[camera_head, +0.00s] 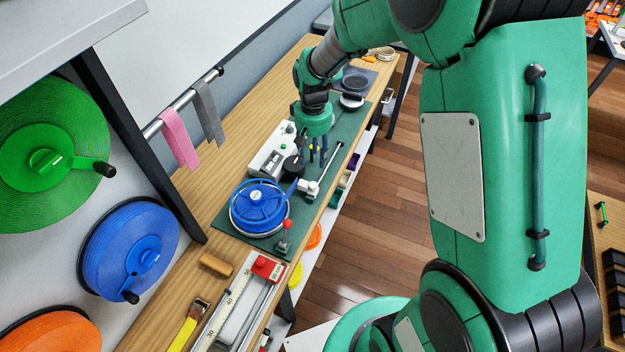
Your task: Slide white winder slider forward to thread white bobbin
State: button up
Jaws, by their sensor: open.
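The white slider (308,187) sits at the near end of a thin metal rail (330,162) on the green mat (232,224). My gripper (318,155) points down over the mat, beyond the slider and near the rail. It is open, and nothing shows between its fingers. A white round piece with a dark top (352,101) stands past my gripper; I cannot tell whether it is the white bobbin.
A white machine box (272,152) and a black disc (293,167) stand left of my gripper. A wooden handle (215,264) and a measuring jig (238,300) lie nearer. The bench's right edge is close.

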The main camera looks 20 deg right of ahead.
aim_at(313, 184)
jog(key=shift+f, duration=0.1)
dwell(0.3)
notch_tip(313, 184, down, 14)
jog(key=shift+r+b, duration=0.15)
jog(key=shift+b, duration=0.7)
grip_shut()
